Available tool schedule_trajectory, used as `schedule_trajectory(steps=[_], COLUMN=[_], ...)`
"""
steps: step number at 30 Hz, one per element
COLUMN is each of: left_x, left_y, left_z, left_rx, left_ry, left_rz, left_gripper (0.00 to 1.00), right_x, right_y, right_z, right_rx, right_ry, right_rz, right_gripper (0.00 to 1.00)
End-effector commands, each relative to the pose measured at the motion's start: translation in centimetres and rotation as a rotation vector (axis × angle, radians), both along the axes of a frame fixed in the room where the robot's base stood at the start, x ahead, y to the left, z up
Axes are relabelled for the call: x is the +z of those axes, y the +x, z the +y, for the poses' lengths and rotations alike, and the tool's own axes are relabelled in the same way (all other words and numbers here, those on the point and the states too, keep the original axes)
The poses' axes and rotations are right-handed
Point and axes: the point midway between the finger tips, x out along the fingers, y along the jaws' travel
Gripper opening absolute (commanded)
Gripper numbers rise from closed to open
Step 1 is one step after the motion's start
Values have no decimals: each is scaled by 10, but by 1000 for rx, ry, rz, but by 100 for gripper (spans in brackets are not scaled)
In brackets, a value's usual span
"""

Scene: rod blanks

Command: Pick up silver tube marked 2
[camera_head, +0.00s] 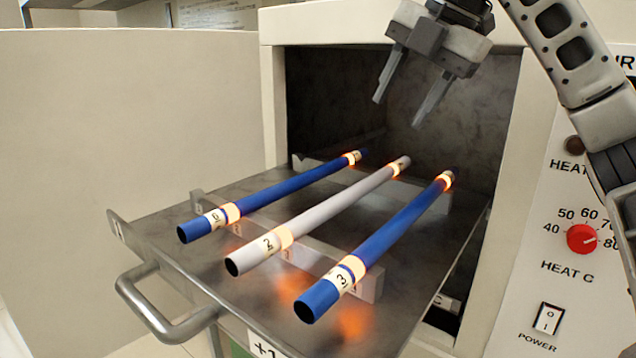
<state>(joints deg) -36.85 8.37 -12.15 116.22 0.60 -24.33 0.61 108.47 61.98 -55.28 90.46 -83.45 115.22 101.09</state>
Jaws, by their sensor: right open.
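The silver tube marked 2 (335,208) lies in the middle of three tubes on a pulled-out metal tray (170,265). It has glowing bands near both ends, and its open near end points to the lower left. A blue tube (283,188) lies to its left and a blue tube marked 3 (400,225) to its right. My right gripper (397,113) is open and empty, above the far ends of the tubes in front of the oven opening. Its two fingers point down and are apart from all the tubes. My left gripper is not in view.
Notched rails (368,284) support the tubes. The oven cavity (335,95) is behind the tray, with a tall panel (120,130) at left. A tray handle (150,310) sticks out in front. A control panel with a red knob (581,239) stands at right.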

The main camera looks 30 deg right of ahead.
Motion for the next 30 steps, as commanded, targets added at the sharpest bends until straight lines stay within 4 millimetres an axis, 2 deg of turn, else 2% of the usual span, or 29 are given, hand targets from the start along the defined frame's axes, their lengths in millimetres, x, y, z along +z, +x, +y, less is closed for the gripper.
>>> schedule_trajectory(steps=[8,12,16,23,30], left_x=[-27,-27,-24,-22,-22], left_y=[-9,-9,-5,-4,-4], left_z=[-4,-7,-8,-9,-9], left_rx=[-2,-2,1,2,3], left_ry=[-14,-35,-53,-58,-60], left_rz=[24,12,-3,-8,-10], left_gripper=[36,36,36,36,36], right_x=[-51,-76,-91,-102,-135], right_y=[19,31,38,44,58], right_z=[9,14,17,19,24], right_rx=[4,4,5,3,2], right_ry=[1,1,1,-1,-1], right_rz=[5,4,1,1,3], right_gripper=[48,48,48,48,48])
